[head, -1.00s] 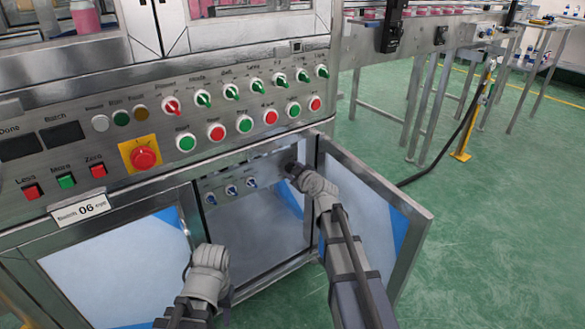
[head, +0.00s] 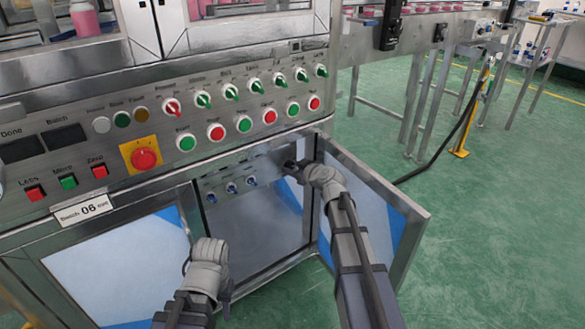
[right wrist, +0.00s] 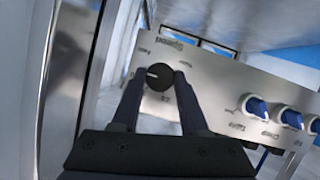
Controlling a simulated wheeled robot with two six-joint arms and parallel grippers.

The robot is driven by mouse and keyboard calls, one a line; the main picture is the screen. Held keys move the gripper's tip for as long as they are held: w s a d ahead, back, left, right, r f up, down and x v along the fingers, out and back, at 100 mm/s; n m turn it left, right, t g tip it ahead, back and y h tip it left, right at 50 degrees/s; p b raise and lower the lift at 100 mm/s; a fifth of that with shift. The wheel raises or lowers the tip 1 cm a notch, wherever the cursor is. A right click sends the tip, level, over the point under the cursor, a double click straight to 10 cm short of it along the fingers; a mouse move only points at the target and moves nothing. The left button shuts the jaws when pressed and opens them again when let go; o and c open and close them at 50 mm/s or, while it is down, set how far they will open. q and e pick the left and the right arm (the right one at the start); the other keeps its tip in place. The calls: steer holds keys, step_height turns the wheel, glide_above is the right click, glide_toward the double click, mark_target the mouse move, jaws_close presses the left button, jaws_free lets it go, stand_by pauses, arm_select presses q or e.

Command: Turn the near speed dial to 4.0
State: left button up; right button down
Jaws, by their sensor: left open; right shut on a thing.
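The black speed dial (right wrist: 159,77) sits on a grey panel (right wrist: 215,80) inside the open cabinet. It has a short white mark that points left in the right wrist view. My right gripper (right wrist: 158,86) is shut on the dial, one finger on each side. In the head view my right gripper (head: 291,166) reaches into the cabinet's upper right and mostly hides the dial. The dial's scale is too blurred to read. My left gripper (head: 207,262) is in front of the cabinet, away from the panel; its fingers are mostly hidden.
Several blue knobs, one of them this knob (head: 231,187), line the same panel left of the dial. The open cabinet door (head: 412,215) stands just right of my right arm. Above is a control panel with coloured buttons and a red emergency button (head: 144,158).

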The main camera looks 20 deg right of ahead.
steer(key=shift+c, duration=2.1)
jaws_free()
steer(key=p+v, duration=0.3)
steer(key=v, duration=0.4)
steer(key=shift+s+r, duration=0.15)
steer(key=shift+s, duration=0.2)
